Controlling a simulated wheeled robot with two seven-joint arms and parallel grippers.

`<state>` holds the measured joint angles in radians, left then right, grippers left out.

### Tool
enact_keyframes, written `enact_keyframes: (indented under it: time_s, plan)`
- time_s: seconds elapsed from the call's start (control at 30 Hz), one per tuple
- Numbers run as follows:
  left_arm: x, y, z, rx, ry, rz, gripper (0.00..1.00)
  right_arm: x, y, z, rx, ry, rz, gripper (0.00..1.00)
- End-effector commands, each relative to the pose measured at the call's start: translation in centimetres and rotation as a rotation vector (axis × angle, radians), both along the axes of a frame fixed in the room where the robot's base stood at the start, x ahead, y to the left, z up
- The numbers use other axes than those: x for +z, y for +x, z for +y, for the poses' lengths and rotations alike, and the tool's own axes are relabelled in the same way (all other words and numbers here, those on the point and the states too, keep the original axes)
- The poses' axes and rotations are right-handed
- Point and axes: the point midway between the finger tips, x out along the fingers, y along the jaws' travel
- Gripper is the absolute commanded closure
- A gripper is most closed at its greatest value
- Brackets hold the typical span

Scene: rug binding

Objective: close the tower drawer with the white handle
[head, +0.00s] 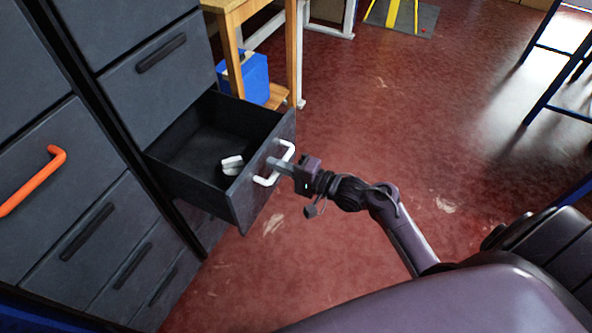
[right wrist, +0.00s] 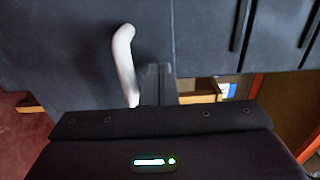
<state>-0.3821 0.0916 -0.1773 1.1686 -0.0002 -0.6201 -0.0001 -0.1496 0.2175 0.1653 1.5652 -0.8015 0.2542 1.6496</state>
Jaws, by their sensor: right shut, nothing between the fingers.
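The tower drawer (head: 262,190) is pulled open from the dark grey drawer tower (head: 150,90). Its white handle (head: 287,152) is on the front panel; the handle also shows in the right wrist view (right wrist: 124,62). A small white object (head: 232,164) lies inside the drawer. My right gripper (head: 272,162) is shut and empty, with its fingertips at the drawer front within the span of the handle. In the right wrist view the fingers (right wrist: 158,84) are together beside the handle; I cannot tell if they touch the panel. My left gripper is not in view.
A neighbouring drawer with an orange handle (head: 35,182) is shut at the left. A wooden table (head: 236,12) with a blue box (head: 252,78) by its leg stands behind the open drawer. The red floor (head: 400,110) to the right is clear. A blue-framed stand (head: 550,100) is at far right.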

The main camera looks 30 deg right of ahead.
Motion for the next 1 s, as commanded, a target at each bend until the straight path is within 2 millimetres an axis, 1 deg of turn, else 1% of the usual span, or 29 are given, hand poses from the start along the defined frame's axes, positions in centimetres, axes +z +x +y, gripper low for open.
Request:
enact_keyframes:
  time_s: [0.03,0.17,0.67,0.77,1.0]
  plan:
    - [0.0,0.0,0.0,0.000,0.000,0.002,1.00,0.0,0.4,0.3,0.000,0.001,-0.001,1.00]
    - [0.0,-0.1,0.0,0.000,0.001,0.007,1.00,0.0,1.0,0.8,0.000,0.001,0.001,1.00]
    - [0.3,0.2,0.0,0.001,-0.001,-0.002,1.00,0.0,1.3,1.1,0.000,0.001,0.001,1.00]
    - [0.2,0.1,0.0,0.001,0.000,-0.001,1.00,0.1,1.9,1.6,0.001,0.002,-0.001,1.00]
    - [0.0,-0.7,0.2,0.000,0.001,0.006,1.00,0.2,4.7,3.7,0.001,0.003,-0.001,1.00]
